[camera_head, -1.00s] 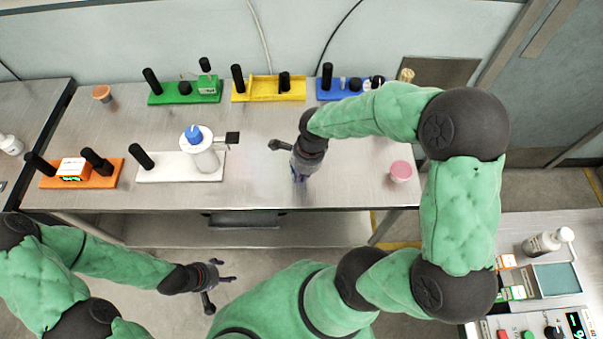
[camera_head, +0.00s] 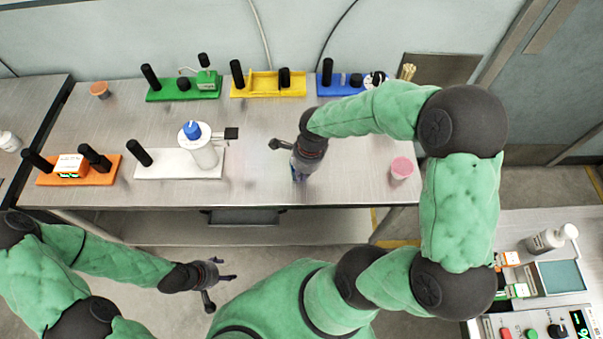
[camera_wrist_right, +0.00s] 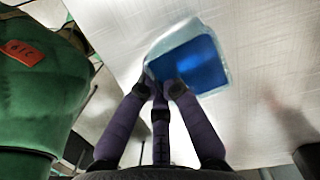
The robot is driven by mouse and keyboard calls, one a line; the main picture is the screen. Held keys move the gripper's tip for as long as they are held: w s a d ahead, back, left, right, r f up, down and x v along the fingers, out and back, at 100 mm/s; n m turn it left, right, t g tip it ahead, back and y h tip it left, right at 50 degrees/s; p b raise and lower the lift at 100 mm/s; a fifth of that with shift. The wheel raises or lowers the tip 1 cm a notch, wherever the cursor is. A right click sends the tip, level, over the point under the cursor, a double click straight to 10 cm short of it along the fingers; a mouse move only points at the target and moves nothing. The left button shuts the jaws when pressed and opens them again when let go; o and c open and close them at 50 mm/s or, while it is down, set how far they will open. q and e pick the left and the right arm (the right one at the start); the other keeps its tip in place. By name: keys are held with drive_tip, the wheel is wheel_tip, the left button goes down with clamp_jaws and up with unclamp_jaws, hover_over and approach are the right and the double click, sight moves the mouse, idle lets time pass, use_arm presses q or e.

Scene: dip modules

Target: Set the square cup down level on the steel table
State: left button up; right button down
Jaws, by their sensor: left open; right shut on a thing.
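The square cup (camera_wrist_right: 188,62) shows in the right wrist view as a clear-walled, rounded square with a blue inside. My right gripper (camera_wrist_right: 163,90) is shut on its near edge. The cup's opening faces the camera, and whether its base touches the table cannot be told. In the head view my right gripper (camera_head: 299,176) points down over the front middle of the steel table (camera_head: 258,152), and the cup is mostly hidden there. My left gripper (camera_head: 226,275) is open and empty in front of the table's front edge, clear of everything.
A pink-topped cup (camera_head: 401,168) stands to the right of my right gripper. A white base (camera_head: 150,167) with a blue-topped bottle is to the left. Green (camera_head: 165,94), yellow (camera_head: 256,92) and blue (camera_head: 333,89) modules line the back. Bare steel surrounds the right gripper.

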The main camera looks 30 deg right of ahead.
drive_tip(key=shift+f, duration=0.4)
drive_tip(key=c, duration=1.3)
unclamp_jaws()
drive_tip(key=shift+c, duration=0.2)
drive_tip(key=shift+r, duration=0.15)
wheel_tip(320, 180, up, 12)
drive_tip(key=d, duration=0.1)
drive_tip(key=shift+s+d, duration=0.3)
drive_tip(key=shift+s, duration=0.05)
